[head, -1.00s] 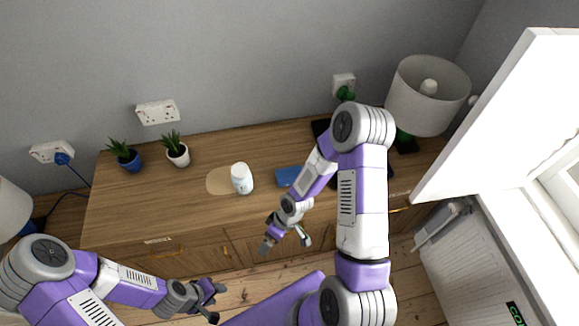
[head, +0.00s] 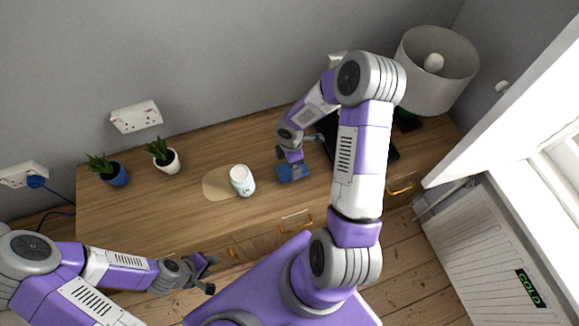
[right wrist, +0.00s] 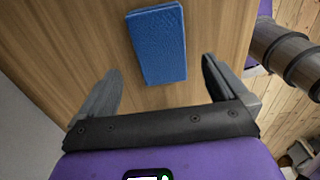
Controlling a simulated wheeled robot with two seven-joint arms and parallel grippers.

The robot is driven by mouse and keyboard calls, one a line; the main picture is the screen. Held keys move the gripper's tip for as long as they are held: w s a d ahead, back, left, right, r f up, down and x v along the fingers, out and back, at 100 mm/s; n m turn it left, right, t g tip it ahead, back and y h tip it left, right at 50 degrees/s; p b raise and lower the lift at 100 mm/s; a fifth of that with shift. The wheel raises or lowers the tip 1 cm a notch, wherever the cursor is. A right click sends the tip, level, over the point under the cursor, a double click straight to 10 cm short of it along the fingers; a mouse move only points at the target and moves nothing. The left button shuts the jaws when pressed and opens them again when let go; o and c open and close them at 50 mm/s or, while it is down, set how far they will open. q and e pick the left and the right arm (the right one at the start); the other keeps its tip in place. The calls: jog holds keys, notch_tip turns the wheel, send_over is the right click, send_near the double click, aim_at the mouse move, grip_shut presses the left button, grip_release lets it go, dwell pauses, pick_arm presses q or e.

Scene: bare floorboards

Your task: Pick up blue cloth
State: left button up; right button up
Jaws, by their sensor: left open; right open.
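The blue cloth (head: 292,173) lies flat on the wooden cabinet top, right of the white jar. In the right wrist view the cloth (right wrist: 158,45) is a folded blue rectangle ahead of the fingers. My right gripper (head: 293,158) is over the far side of the cloth in the head view and partly covers it. In the right wrist view the right gripper (right wrist: 160,85) is open, with the cloth's near end between its fingertips and nothing gripped. My left gripper (head: 208,274) is open and empty, low in front of the cabinet's front edge.
Two potted plants (head: 165,156) (head: 108,169) stand at the back left. A lamp (head: 437,70) and a dark flat object (head: 383,150) are at the right.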

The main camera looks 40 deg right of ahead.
jog(key=f, duration=0.3)
jog(key=f+b, duration=0.1)
jog(key=f, duration=0.1)
jog(key=shift+s+d+f, duration=0.1)
jog(key=shift+s+d, duration=0.05)
jog(key=shift+d, duration=0.15)
jog(key=shift+c, duration=0.3)
jog(key=c, duration=1)
